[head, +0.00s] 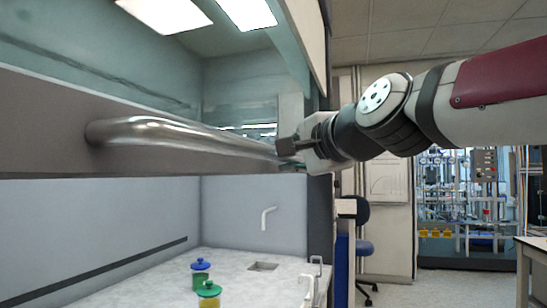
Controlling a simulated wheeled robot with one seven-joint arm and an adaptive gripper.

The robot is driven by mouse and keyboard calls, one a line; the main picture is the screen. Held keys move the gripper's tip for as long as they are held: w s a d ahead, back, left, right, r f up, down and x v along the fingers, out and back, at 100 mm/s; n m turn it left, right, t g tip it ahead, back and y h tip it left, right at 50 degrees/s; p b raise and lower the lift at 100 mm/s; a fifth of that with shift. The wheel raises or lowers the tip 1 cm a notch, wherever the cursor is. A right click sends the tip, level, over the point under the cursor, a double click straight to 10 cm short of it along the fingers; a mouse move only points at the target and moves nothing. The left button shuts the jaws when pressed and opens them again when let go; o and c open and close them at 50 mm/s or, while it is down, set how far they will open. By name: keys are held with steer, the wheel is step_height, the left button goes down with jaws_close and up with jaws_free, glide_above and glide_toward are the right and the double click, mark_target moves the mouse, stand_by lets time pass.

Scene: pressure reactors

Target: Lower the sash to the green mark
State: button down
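The sash (45,125) of the fume hood is a glass pane with a broad dark bottom rail. It is raised, with an open gap between the rail and the worktop. A long silver bar handle (190,136) runs along the rail. My gripper (287,150) comes from the right and is at the far right end of the handle. Its dark fingers overlap the handle's end in this view. I cannot tell whether they are closed around it or only beside it. I do not see a green mark on the hood frame.
On the hood worktop (150,290) stand a green jar with a blue lid (200,274) and a yellow jar with a green lid (208,294). A small sink (263,266) lies behind them. A blue chair (364,247) and a glass-fronted reactor rig (455,200) stand at right.

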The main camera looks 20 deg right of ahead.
steer(key=shift+f, duration=0.2)
steer(key=c, duration=1.6)
jaws_free()
steer(key=shift+o, duration=0.2)
steer(key=s+d+r, duration=0.1)
steer(key=s, duration=1)
steer(key=shift+s+d+r, duration=0.35)
steer(key=shift+d, duration=0.05)
